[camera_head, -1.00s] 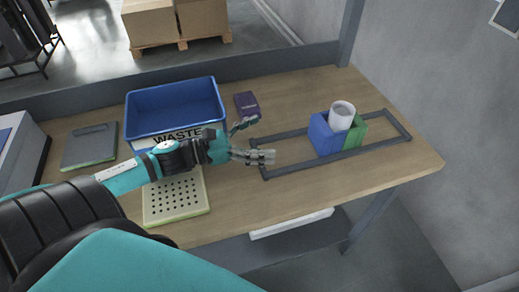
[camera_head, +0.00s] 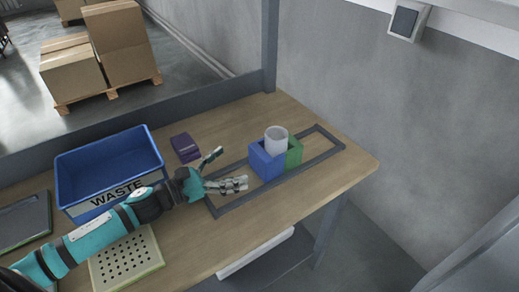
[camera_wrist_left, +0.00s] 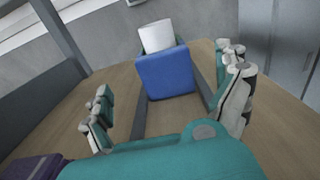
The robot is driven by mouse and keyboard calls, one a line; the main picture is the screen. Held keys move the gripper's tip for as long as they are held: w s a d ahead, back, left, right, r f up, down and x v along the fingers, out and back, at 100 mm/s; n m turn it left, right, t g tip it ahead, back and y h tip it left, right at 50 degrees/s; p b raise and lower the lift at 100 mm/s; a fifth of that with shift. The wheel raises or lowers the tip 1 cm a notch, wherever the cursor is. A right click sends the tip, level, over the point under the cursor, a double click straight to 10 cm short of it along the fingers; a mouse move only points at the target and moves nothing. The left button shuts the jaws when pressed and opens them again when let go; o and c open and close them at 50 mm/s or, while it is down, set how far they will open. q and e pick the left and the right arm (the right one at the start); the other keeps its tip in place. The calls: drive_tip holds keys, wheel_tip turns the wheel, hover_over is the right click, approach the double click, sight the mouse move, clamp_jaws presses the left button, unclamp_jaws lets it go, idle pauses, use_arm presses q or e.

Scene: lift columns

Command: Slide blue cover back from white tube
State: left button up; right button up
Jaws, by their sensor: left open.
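The blue cover (camera_head: 266,163) sits against the green block (camera_head: 294,150) inside a grey rail frame on the table. The white tube (camera_head: 276,140) stands upright between them, its upper part showing above both. In the left wrist view the blue cover (camera_wrist_left: 164,74) is straight ahead, with the white tube (camera_wrist_left: 157,37) behind it. My left gripper (camera_head: 223,170) is open and empty, to the left of the blue cover and apart from it, over the near left end of the frame. My right gripper is not in view.
The grey rail frame (camera_head: 313,163) lies on the table around the blocks. A blue waste bin (camera_head: 105,175), a purple box (camera_head: 185,147) and a perforated pale tray (camera_head: 125,259) are to the left. The wooden table (camera_head: 270,213) is bare in front of the frame.

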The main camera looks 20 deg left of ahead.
sight(256, 154)
use_arm(q)
drive_tip(key=p+x, duration=0.2)
drive_tip(key=x, duration=0.8)
drive_tip(key=shift+d, duration=0.1)
drive_tip(key=c, duration=1)
